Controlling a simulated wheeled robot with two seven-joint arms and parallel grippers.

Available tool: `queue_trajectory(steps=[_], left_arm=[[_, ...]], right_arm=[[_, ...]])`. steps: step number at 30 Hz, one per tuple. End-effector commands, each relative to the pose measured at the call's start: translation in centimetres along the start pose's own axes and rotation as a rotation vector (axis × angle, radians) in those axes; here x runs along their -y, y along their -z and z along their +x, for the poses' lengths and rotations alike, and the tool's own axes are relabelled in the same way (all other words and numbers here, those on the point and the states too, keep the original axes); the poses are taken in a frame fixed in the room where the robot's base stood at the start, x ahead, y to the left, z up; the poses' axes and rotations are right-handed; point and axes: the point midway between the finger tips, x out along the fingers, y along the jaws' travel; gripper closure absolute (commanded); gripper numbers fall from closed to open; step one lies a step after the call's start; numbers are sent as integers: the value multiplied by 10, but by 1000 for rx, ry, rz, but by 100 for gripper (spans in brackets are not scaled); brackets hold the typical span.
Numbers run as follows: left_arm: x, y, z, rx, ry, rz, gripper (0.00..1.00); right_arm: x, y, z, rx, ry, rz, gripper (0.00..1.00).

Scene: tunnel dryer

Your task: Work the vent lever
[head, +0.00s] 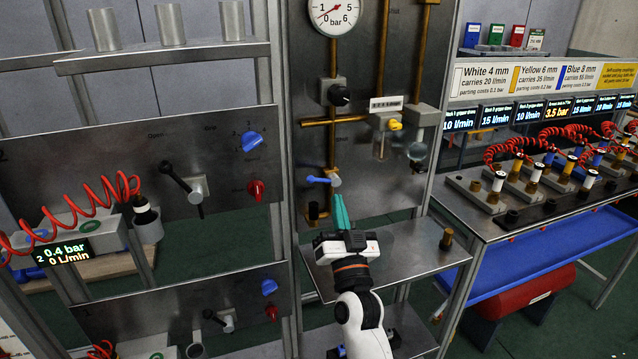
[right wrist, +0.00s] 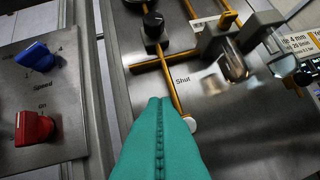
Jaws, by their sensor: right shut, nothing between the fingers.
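A small lever with a blue handle (head: 318,180) and a pale round hub (head: 336,182) is on the middle metal panel, below the brass pipe; I take it to be the vent lever. The handle points left. My right gripper (head: 340,198) has teal fingers, shut and empty, with the tips just below the hub in the head view. In the right wrist view the shut fingers (right wrist: 163,102) cover the blue handle. Only the pale hub (right wrist: 190,123) shows beside them, near a "Shut" label. I cannot tell whether the fingers touch the lever. My left gripper is not in view.
A black-handled lever (head: 176,176) and blue (head: 251,141) and red (head: 256,189) knobs are on the left panel. A pressure gauge (head: 332,15) is above. A metal shelf (head: 415,262) lies under my right wrist. A bench with red coiled hoses (head: 505,150) stands at right.

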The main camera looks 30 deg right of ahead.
Motion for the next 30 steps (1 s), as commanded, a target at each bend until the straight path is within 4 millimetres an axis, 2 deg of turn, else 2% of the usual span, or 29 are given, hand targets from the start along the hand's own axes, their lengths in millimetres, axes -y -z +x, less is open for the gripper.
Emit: queue_trajectory(steps=[5,15,18,21,30], left_arm=[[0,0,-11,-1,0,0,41],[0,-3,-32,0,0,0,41],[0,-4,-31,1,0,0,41],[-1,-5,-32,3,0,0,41],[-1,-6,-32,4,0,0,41]], right_arm=[[-1,-3,28,2,-1,-1,100],[-2,-2,100,-1,-2,-2,100],[0,19,90,-10,-2,-3,100],[0,30,86,-8,-2,-2,100],[0,39,82,-3,-2,-2,100]])
